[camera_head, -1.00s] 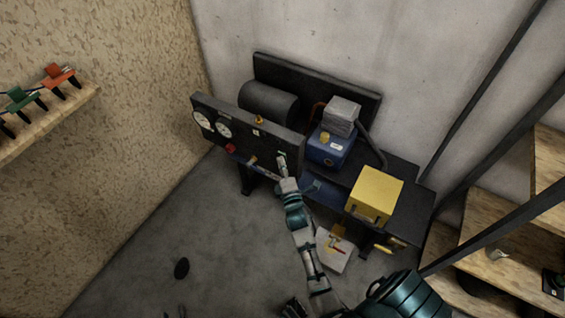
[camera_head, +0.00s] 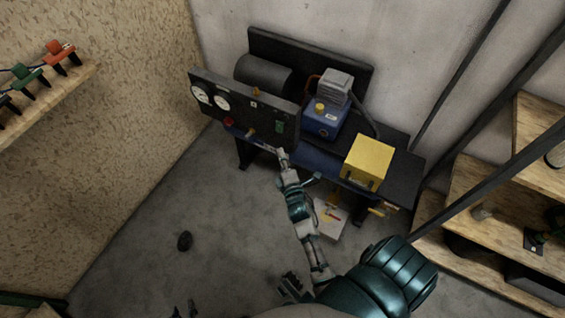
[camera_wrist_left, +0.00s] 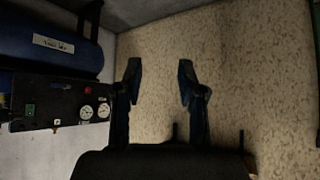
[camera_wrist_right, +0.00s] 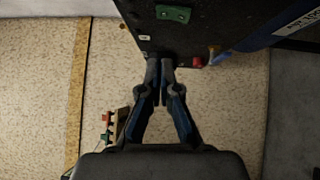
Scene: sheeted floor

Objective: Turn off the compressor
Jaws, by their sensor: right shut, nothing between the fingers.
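The compressor stands against the wall, with a dark tank (camera_head: 262,74) behind an upright black panel (camera_head: 240,108). The panel has two white gauges (camera_head: 222,103), a red knob (camera_head: 229,122) and a green switch (camera_head: 280,127) near its right end. My right gripper (camera_head: 281,152) is shut and empty, just below the switch. In the right wrist view its closed tips (camera_wrist_right: 160,62) are near the panel edge, with the green switch (camera_wrist_right: 173,14) above and the red knob (camera_wrist_right: 197,62) to the right. My left gripper (camera_wrist_left: 159,75) is open and empty, apart from the panel (camera_wrist_left: 70,98).
A blue unit (camera_head: 323,120) and a yellow box (camera_head: 368,160) stand on the dark bench right of the panel. Wooden shelves (camera_head: 485,185) are at the right, and a shelf with clamps (camera_head: 45,88) is on the left wall. The floor between is mostly clear.

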